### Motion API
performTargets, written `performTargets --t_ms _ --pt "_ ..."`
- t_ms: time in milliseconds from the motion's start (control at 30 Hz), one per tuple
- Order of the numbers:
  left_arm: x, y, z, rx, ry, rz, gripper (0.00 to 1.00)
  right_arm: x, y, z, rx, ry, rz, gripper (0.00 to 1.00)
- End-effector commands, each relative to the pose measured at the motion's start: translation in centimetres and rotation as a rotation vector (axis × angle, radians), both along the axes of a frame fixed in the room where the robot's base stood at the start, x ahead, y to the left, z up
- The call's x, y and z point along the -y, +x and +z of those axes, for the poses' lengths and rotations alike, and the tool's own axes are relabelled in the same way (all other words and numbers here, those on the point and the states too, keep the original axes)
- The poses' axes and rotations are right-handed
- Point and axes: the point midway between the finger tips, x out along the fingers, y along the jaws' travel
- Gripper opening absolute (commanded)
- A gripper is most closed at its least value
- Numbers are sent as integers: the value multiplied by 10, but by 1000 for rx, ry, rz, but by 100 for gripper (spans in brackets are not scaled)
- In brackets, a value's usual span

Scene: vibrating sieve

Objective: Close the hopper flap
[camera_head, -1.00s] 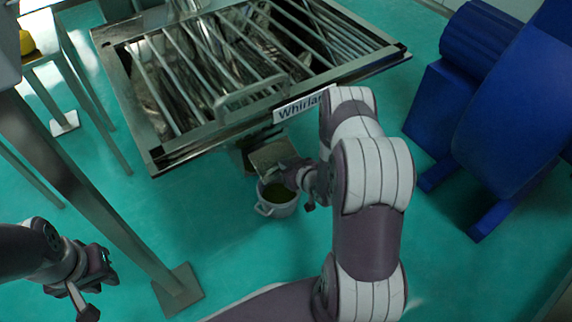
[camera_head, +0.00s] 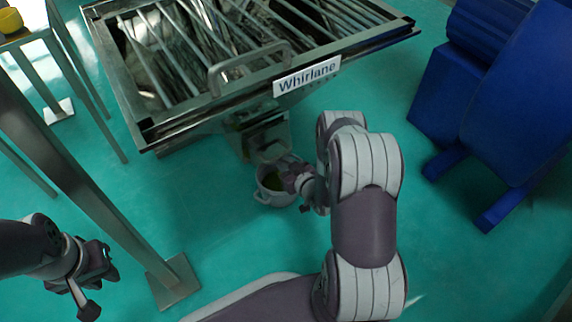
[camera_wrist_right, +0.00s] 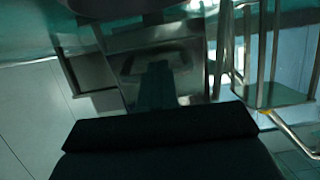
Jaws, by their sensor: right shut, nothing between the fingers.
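The metal hopper (camera_head: 142,124) has a barred top and a "Whirlane" label on its front. The flap (camera_head: 265,138), a grey metal plate, is at the outlet under the hopper's front edge. My right gripper (camera_head: 288,168) is shut and empty, just below and in front of the flap, above the pot. Whether it touches the flap is unclear. In the right wrist view, the dark gripper body fills the bottom, with blurred metal panels beyond it. My left gripper (camera_head: 104,262) is at the lower left, away from the hopper; its finger gap is unclear.
A pale pot (camera_head: 274,194) with greenish contents stands on the floor below the outlet. A metal post with a foot plate (camera_head: 172,283) stands near my left gripper. A large blue machine (camera_head: 510,110) is at the right. Green floor is clear between it and my right arm.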

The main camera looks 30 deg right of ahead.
Motion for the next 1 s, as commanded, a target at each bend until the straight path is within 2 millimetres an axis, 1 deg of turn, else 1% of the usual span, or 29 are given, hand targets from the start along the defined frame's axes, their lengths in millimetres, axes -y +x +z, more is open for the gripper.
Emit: performTargets --t_ms 33,100,400,700,1000 --pt "0 0 -5 0 0 0 25 -1 2 -7 -1 0 0 0" --pt "0 0 -7 0 0 0 25 -1 6 -12 -2 0 0 0" --pt "0 0 -15 0 0 0 25 -2 20 -26 -1 0 0 0" --pt "0 0 -17 0 0 0 25 -2 26 -30 -1 0 0 0" --pt "0 0 -17 0 0 0 25 -2 27 -30 -1 0 0 0"
